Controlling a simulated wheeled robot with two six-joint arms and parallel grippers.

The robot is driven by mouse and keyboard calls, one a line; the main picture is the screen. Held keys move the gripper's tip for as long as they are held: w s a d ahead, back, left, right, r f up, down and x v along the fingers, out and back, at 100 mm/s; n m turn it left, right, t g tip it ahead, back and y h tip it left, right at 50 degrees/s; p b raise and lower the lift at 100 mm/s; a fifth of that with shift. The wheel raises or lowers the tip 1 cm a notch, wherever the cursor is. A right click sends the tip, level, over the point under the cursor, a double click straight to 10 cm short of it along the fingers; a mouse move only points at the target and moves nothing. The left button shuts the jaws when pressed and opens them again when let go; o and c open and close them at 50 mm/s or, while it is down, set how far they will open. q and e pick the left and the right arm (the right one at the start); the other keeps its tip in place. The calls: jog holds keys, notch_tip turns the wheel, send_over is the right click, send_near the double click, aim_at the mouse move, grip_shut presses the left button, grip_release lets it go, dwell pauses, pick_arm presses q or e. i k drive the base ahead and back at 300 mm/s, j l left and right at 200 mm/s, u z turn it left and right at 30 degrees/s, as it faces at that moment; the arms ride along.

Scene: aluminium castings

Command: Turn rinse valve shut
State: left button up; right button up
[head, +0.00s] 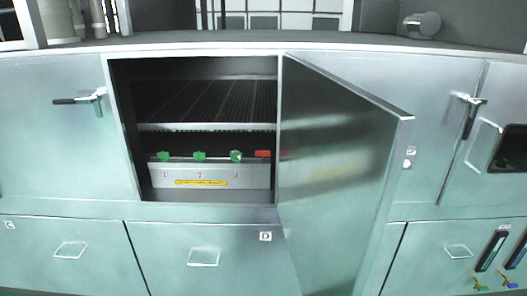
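An open compartment holds a grey valve box (218,183) with a yellow label (201,183). Green valve handles stand in a row along its top: left (163,156), middle (198,156) and right (236,156). A red handle (263,153) lies at the right end, close to the door edge. Small numbers show on the box front below the handles. I cannot tell which handle is the rinse valve. A yellow handle (479,285) and a blue handle (508,282) also show below gauge tubes at the lower right. Neither of my grippers is in view.
The compartment door (335,150) stands open, swung out toward me on the right side of the opening. A dark slatted rack (205,100) fills the space above the valve box. Closed panels with latches and pull handles surround it.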

aim_at(262, 154)
jog(key=i+j, duration=0.2)
jog(key=j, duration=0.2)
jog(key=i+j, duration=0.45)
jog(key=j, duration=0.3)
